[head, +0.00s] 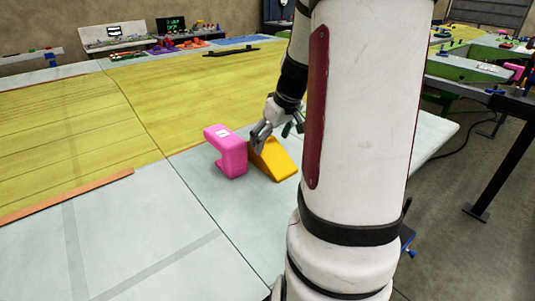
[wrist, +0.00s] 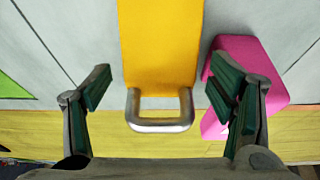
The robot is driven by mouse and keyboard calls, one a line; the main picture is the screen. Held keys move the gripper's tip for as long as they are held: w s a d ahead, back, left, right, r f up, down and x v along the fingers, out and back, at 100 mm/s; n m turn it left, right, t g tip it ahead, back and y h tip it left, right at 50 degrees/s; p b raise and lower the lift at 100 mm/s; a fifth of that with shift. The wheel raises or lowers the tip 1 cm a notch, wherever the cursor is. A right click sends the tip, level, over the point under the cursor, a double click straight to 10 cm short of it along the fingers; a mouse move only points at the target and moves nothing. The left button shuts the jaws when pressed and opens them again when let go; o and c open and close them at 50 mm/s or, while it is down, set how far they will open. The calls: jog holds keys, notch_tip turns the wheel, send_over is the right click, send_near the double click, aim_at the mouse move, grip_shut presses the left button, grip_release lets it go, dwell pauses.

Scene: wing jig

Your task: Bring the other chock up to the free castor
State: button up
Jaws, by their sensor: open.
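A yellow wedge-shaped chock (head: 275,161) rests on the pale panel surface, just left of my arm in the head view. In the wrist view, the yellow chock (wrist: 160,45) runs down from the top edge and carries a grey metal loop handle (wrist: 160,127). My gripper (wrist: 165,88) is open, with one green-padded finger on each side of the chock and handle, apart from them in the picture. In the head view, my gripper (head: 261,136) is at the chock's upper left end. No castor and no second chock can be made out; my arm hides part of the scene.
A pink C-shaped block (head: 228,153) stands close to the left of the chock; in the wrist view the pink block (wrist: 262,62) is partly behind the right finger. An orange strip (head: 70,197) lies at left. The pale surface in front is clear.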

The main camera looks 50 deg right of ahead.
aim_at(268, 146)
jog(key=x, duration=0.4)
jog(key=shift+f, duration=0.15)
jog(key=shift+c, duration=0.3)
jog(key=c, duration=1.7)
jog(key=shift+o, duration=0.2)
